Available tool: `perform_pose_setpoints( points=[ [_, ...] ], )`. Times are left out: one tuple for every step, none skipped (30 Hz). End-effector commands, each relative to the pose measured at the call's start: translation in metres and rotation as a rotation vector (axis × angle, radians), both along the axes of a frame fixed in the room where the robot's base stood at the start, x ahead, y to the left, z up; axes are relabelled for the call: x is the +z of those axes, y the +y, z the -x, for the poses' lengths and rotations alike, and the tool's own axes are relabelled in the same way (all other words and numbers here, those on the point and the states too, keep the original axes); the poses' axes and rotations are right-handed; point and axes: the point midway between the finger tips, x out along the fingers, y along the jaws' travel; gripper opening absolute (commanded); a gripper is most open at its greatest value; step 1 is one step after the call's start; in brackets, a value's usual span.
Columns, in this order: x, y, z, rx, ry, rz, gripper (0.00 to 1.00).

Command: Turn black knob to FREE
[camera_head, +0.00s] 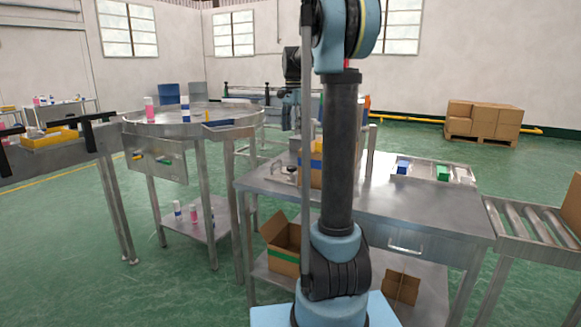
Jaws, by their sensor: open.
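A grey control panel (158,165) hangs on the front of the round metal table (215,127) at the left. It carries a few small coloured controls, with a green one (165,160) near its middle. I cannot make out a black knob among them, nor any FREE label or pointer direction. My arm rises through the middle of the picture, to the right of the panel and apart from it. Dark and blue parts of the arm show behind its upright link, but my gripper's fingers cannot be made out there.
A metal workbench (420,207) with cartons and blue and green boxes stands behind my arm. A conveyor (28,170) is at left, a roller track (535,220) at right. Green floor is clear at lower left.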

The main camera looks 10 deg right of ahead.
Motion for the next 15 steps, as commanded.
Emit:
perform_pose_setpoints(
  points=[
    [0.001,0.000,-0.012,-0.021,0.005,-0.001,0.56],
    [0.001,0.000,-0.017,-0.034,0.007,-0.001,0.56],
    [0.001,0.000,-0.023,-0.048,0.009,0.000,0.56],
    [0.001,-0.001,-0.026,-0.057,0.011,-0.001,0.56],
    [0.001,-0.001,-0.030,-0.065,0.012,0.000,0.56],
    [0.001,-0.001,-0.033,-0.073,0.013,-0.001,0.56],
    [0.001,-0.001,-0.034,-0.077,0.014,0.000,0.56],
    [0.000,-0.001,-0.036,-0.081,0.014,-0.001,0.56],
    [-0.001,-0.001,-0.037,-0.084,0.015,-0.001,0.56],
    [-0.002,-0.001,-0.038,-0.086,0.015,-0.001,0.56],
    [-0.004,-0.001,-0.038,-0.087,0.015,-0.001,0.56],
    [-0.007,-0.001,-0.038,-0.087,0.015,-0.001,0.56],
    [-0.011,-0.001,-0.038,-0.087,0.015,-0.001,0.56],
    [-0.014,-0.001,-0.038,-0.087,0.015,-0.001,0.56],
    [-0.020,-0.001,-0.038,-0.087,0.015,-0.001,0.56]
  ],
)
